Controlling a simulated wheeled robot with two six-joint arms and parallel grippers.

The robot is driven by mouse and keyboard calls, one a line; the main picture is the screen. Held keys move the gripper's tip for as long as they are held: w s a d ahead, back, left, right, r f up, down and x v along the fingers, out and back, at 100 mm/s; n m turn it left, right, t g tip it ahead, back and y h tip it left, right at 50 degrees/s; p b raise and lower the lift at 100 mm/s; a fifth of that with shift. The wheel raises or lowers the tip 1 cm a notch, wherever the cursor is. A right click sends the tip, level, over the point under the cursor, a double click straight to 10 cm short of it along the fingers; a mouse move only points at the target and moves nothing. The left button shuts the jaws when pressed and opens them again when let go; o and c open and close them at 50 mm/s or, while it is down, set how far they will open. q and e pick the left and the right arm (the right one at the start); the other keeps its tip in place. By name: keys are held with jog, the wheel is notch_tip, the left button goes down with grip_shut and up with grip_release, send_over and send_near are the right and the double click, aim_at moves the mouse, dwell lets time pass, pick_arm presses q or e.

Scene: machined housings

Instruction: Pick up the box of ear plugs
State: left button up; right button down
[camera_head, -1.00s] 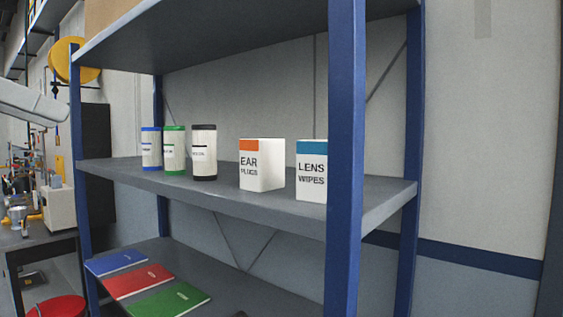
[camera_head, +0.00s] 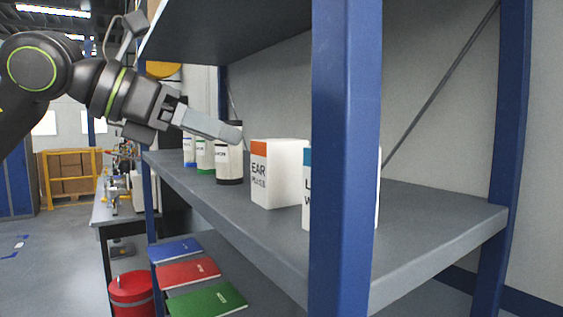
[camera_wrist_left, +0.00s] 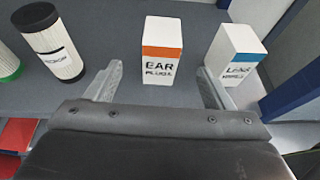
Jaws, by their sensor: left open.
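The box of ear plugs (camera_head: 284,172) is white with an orange band. It stands upright on the middle shelf (camera_head: 245,207), between a black-capped canister and the lens wipes box. In the left wrist view the ear plugs box (camera_wrist_left: 162,52) stands ahead of my left gripper (camera_wrist_left: 160,84), roughly centred between its two spread fingers. The fingers are open and empty, and no contact with the box shows. In the head view my left gripper (camera_head: 238,132) reaches in from the left, just left of the box and near its top height. My right gripper is not in view.
The lens wipes box (camera_wrist_left: 236,55) stands close to the right finger. The black-capped canister (camera_wrist_left: 48,44) stands to the left. A blue shelf post (camera_head: 345,150) rises at the front, partly hiding the lens wipes. Blue, red and green booklets (camera_head: 189,272) lie on the lower shelf.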

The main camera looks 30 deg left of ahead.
aim_at(258, 144)
pick_arm(q)
jog(key=p+x, duration=0.3)
jog(key=x, duration=0.3)
jog(key=shift+r, duration=0.1)
jog(key=shift+w+d+p, duration=0.1)
jog(key=shift+w+p, duration=0.1)
jog(key=shift+p, duration=0.1)
jog(key=p+x, duration=0.2)
jog(key=p, duration=0.1)
jog(key=shift+w+d+p, duration=0.25)
jog(key=shift+p, duration=0.1)
jog(key=shift+f+p+x, duration=0.2)
jog(key=shift+p+x, duration=0.8)
jog(key=shift+x, duration=0.25)
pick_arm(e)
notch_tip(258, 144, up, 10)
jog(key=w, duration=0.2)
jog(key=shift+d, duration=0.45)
pick_arm(q)
jog(key=shift+s, duration=0.1)
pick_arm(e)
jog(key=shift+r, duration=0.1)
pick_arm(q)
jog(key=c, duration=1.1)
jog(key=shift+o, duration=0.2)
